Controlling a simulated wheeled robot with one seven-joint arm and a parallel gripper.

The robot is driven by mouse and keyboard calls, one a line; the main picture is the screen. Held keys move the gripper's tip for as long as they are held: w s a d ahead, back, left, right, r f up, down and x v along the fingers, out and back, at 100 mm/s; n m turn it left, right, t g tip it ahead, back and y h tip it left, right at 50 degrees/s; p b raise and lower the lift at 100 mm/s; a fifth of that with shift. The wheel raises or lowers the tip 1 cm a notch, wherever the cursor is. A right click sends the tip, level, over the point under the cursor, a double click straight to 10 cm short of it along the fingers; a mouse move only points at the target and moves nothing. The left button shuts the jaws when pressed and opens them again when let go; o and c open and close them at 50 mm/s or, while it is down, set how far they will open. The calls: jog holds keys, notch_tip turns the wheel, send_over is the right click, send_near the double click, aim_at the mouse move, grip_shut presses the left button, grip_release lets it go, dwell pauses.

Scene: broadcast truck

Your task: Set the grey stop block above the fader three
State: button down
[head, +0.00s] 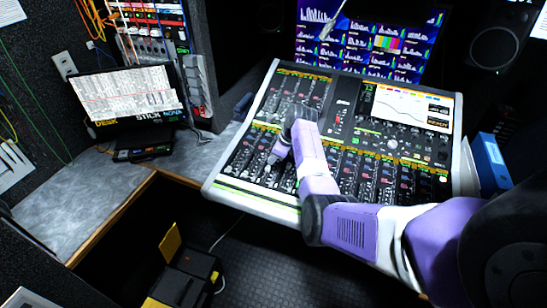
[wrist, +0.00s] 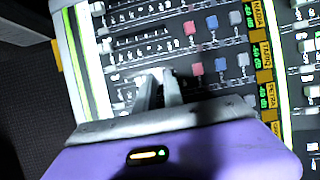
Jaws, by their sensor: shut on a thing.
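The mixing desk (head: 262,206) stands in front of me, with rows of faders and knobs. My gripper (head: 276,160) is low over the left part of its fader area. In the wrist view my gripper (wrist: 158,88) is shut on a small pale grey piece, which looks like the grey stop block (wrist: 152,76); the fingers hide most of it. Red, blue and grey caps stand in two rows beside it, among them a red cap (wrist: 197,69) and a blue cap (wrist: 220,64). I cannot tell which fader is number three, nor whether the block touches the panel.
A monitor wall (head: 370,45) rises behind the desk. A laptop-like screen (head: 130,95) stands on the grey counter (head: 85,205) at left. A blue binder (head: 490,160) is right of the desk. A black and yellow case (head: 185,280) lies on the floor.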

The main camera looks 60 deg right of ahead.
jog(key=shift+r+p, duration=0.15)
jog(key=shift+p, duration=0.15)
jog(key=shift+a+r+p, duration=0.1)
jog(key=shift+r+p, duration=0.35)
jog(key=shift+p, duration=0.1)
jog(key=shift+p, duration=0.65)
dwell(1.4)
jog(key=shift+f+b, duration=0.55)
jog(key=shift+f, duration=0.1)
jog(key=c, duration=1.4)
grip_release()
jog(key=shift+o, duration=0.2)
jog(key=v, duration=0.7)
jog(key=shift+s+r, duration=0.25)
jog(key=shift+r, duration=0.1)
